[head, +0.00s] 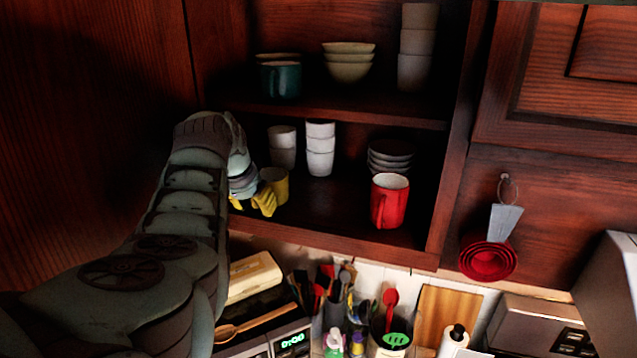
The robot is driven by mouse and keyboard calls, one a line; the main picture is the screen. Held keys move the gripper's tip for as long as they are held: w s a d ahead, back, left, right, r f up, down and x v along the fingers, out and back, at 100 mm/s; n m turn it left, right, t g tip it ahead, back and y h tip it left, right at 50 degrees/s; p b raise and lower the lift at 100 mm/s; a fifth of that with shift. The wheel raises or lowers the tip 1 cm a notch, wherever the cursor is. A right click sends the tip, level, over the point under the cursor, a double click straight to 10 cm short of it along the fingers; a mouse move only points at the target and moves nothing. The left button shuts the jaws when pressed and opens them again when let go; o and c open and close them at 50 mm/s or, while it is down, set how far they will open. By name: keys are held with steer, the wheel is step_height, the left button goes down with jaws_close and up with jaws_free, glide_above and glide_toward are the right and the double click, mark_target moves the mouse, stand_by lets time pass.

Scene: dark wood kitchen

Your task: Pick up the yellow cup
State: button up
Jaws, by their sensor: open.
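The yellow cup (277,183) stands upright on the lower shelf of the open cabinet, at its left side. My arm reaches up from the lower left. My gripper (257,203), with yellow fingers, is open at the cup's near left side and overlaps its lower left part in the picture. I cannot tell whether the fingers touch the cup or stand around it. The cup's lower left is hidden behind the gripper.
A red mug (390,200) stands to the right on the same shelf (335,222). White cups (320,148) stand stacked behind, with bowls (390,157) at the right. The upper shelf holds a teal mug (281,80).

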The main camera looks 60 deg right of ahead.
steer(key=shift+s+d+f, duration=0.1)
steer(key=shift+d+f, duration=0.05)
steer(key=shift+c, duration=0.2)
jaws_close()
stand_by(0.3)
